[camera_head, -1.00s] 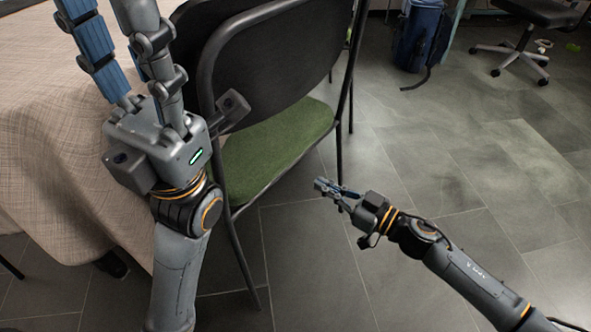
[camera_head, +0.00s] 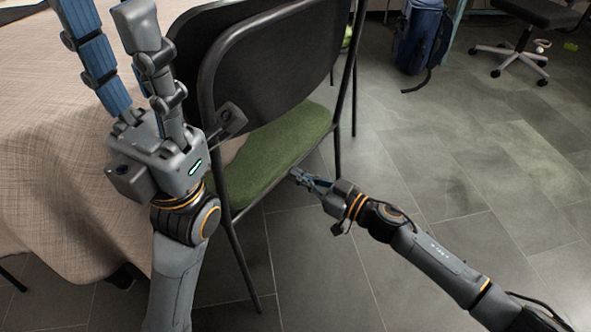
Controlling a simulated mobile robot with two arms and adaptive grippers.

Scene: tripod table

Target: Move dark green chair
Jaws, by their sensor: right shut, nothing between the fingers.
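The dark green chair stands beside the table, with a dark backrest (camera_head: 275,60), a green seat (camera_head: 265,155) and thin black legs. My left gripper (camera_head: 98,14) is open at the upper left, its two long fingers spread over the tablecloth. Its body overlaps the chair's left edge in the picture; I cannot tell whether they touch. My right gripper (camera_head: 297,176) is shut and empty. Its fingertips are by the right front edge of the seat; contact is unclear. The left arm hides part of the seat and frame.
A table with a beige cloth (camera_head: 50,170) fills the left side. Part of another green seat (camera_head: 347,32) shows behind the chair. A blue backpack (camera_head: 420,38) and a wheeled office chair (camera_head: 525,40) stand at the back. The tiled floor (camera_head: 470,150) at right is clear.

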